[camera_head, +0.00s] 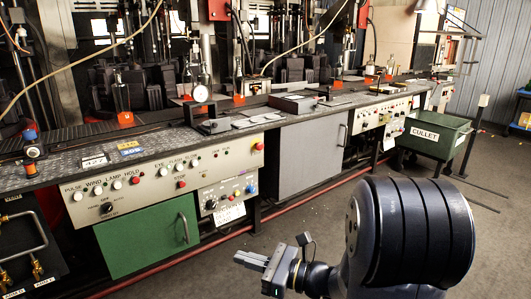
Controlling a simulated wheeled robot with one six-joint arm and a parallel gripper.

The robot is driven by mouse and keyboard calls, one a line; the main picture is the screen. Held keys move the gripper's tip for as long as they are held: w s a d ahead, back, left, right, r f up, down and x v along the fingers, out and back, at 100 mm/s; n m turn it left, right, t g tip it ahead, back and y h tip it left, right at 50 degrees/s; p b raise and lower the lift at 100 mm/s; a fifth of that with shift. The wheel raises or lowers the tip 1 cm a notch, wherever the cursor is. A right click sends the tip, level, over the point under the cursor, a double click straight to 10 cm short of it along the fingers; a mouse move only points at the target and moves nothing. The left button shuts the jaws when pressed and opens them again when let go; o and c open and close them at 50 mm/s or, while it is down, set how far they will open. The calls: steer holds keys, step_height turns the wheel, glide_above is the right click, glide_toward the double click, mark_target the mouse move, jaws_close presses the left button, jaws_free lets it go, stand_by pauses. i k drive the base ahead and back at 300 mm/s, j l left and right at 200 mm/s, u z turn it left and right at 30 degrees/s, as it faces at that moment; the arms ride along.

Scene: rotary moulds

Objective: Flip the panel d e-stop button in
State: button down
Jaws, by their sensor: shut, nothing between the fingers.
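I cannot read which control panel is panel d. On the near left panel (150,185), a red button with a yellow base (259,146) sits at the upper right end, and a red button (181,185) sits under a STOP label. A smaller panel (225,196) hangs below, with a black knob, a small red button and a blue one. A farther panel (372,116) at the right carries several small buttons, one of them red (408,102). My gripper (250,260) is shut and empty, low in the foreground, pointing left, well apart from every panel.
A long dark workbench (240,125) runs across the view, with machinery behind it. A green door (145,240) and a grey cabinet (312,150) stand below it. A green CULLET bin (435,138) stands at the right. Grey floor (310,215) is open between my arm and the bench.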

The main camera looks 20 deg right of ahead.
mark_target(260, 145)
steer(key=i+z, duration=0.35)
steer(key=i, duration=0.2)
steer(key=i+j+z, duration=0.35)
steer(key=i, duration=0.15)
steer(key=i+j+z, duration=0.35)
steer(key=i, duration=0.2)
